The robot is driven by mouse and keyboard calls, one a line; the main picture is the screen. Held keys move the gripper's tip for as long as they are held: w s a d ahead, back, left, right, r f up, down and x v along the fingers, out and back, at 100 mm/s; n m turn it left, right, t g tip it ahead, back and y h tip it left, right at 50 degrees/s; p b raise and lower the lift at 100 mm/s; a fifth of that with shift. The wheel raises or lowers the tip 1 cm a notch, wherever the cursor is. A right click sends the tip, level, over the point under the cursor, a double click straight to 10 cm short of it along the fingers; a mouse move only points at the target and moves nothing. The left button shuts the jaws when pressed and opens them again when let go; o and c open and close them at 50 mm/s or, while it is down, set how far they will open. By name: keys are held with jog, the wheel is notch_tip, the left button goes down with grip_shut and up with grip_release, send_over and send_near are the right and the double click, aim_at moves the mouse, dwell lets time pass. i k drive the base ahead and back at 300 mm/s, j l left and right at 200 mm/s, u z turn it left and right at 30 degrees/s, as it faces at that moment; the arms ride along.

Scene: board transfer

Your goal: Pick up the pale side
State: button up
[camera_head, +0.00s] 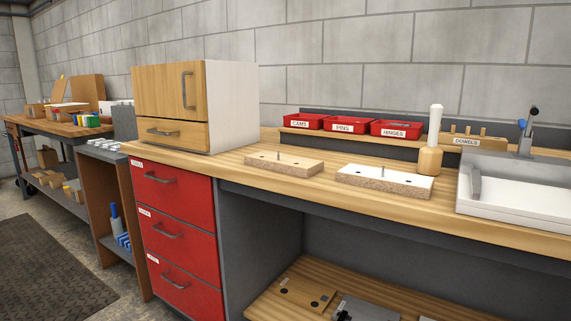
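Two short thick boards lie flat on the wooden workbench. The right one has a pale, nearly white top with dark holes, and its front edge is speckled brown; this looks like the pale side (384,178). The left one is a wood-toned board (290,163) with a small pin standing up from it and a dark hole. A clear strip of bench lies between the two boards. My gripper is not in view.
Behind the boards stand red bins labelled CAMS (304,122), PINS (350,125) and HINGES (396,129). A white-topped wooden mallet or bottle (431,150) stands close behind the pale board. A white sink-like tray (510,205) is right, a cabinet (190,105) left.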

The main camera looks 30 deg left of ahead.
aim_at(305, 168)
jog(key=u, duration=1.45)
